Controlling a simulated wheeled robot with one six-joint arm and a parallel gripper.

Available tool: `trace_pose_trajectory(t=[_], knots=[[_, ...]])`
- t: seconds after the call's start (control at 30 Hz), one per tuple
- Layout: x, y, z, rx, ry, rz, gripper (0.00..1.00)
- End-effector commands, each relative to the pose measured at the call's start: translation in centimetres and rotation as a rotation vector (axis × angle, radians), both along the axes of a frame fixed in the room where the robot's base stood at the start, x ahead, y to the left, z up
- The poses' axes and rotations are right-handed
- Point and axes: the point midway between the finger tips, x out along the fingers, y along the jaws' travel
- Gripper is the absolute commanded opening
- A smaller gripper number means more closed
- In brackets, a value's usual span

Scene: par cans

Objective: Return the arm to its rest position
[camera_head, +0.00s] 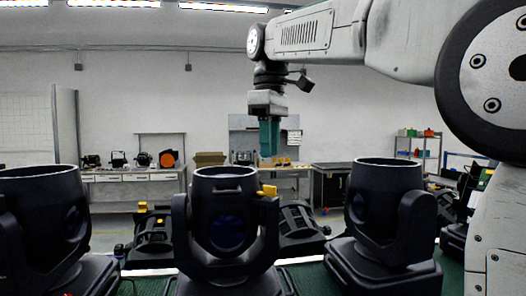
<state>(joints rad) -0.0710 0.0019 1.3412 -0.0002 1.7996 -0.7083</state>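My arm reaches in from the upper right, its links running leftward across the top. My gripper (269,136) hangs from its end, pointing straight down, with a teal part at its lower end. I see it nearly side-on, so whether its fingers are open or shut cannot be told. It is above the middle black stage light (226,225) in the picture and appears clear of it. Another black stage light (40,225) stands at the left and a third (385,215) at the right.
The lights stand on a green surface (155,285). Lower black fixtures with yellow parts (152,235) lie between and behind them. Farther back are workbenches (135,180), a dark cabinet (331,185) and a shelf with coloured bins (418,140). The air around my gripper looks free.

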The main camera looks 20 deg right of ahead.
Motion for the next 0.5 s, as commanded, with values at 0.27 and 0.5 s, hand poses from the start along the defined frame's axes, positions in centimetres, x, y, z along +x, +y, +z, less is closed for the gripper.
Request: trace_pose_trajectory(t=[0.27, 0.5], knots=[[-1.3, -0.3, -0.7, 0.0, -0.007, -0.037, 0.3], [-9.8, -1.6, -7.4, 0.006, -0.043, -0.279, 0.3]])
